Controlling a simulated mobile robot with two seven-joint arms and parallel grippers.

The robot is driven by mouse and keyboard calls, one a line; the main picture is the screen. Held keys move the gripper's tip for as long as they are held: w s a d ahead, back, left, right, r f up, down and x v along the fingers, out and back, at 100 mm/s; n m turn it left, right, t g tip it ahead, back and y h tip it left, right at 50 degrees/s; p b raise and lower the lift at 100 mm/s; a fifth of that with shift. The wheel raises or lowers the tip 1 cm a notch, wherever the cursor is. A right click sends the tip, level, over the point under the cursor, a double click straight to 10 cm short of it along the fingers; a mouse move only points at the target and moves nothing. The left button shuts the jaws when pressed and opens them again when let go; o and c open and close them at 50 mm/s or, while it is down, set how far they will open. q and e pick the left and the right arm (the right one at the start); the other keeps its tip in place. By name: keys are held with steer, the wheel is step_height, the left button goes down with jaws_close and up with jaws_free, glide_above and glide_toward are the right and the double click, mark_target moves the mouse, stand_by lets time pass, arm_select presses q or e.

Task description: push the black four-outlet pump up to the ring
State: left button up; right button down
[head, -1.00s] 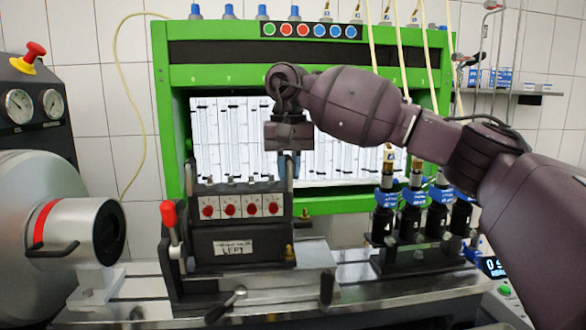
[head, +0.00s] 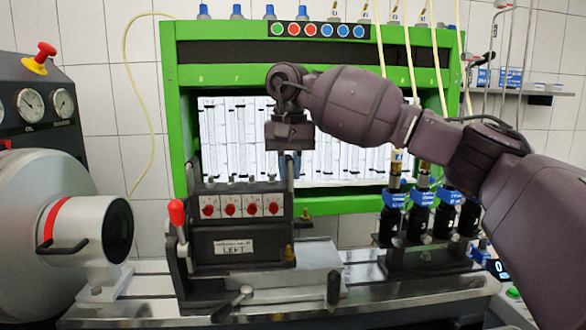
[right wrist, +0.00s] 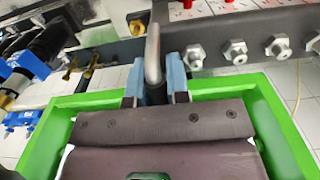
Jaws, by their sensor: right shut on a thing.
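The black four-outlet pump (head: 207,258), with red knobs and a "LEFT" label, stands upright on the metal rail bench. The ring (head: 112,232), a silver collar with a dark mouth and a red band, is left of it; a gap remains visible between them. My right gripper (head: 290,168) is at the pump's right rear post. In the right wrist view its blue-grey fingers (right wrist: 157,85) are shut on that metal post (right wrist: 153,55). The post also rises beside the gripper in the head view. My left gripper is not in view.
A red-tipped lever (head: 177,216) stands at the pump's left side. More black pumps with blue tags (head: 420,222) stand on the bench at right. A green-framed cabinet (head: 186,115) is close behind. Clamp levers (head: 232,303) stick out in front.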

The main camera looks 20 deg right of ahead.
steer(key=shift+a, duration=0.15)
steer(key=c, duration=1)
jaws_free()
step_height(320, 180, up, 10)
steer(key=shift+r+p, duration=0.25)
steer(key=shift+p, duration=0.3)
steer(key=shift+s+r, duration=0.1)
steer(key=shift+r, duration=0.25)
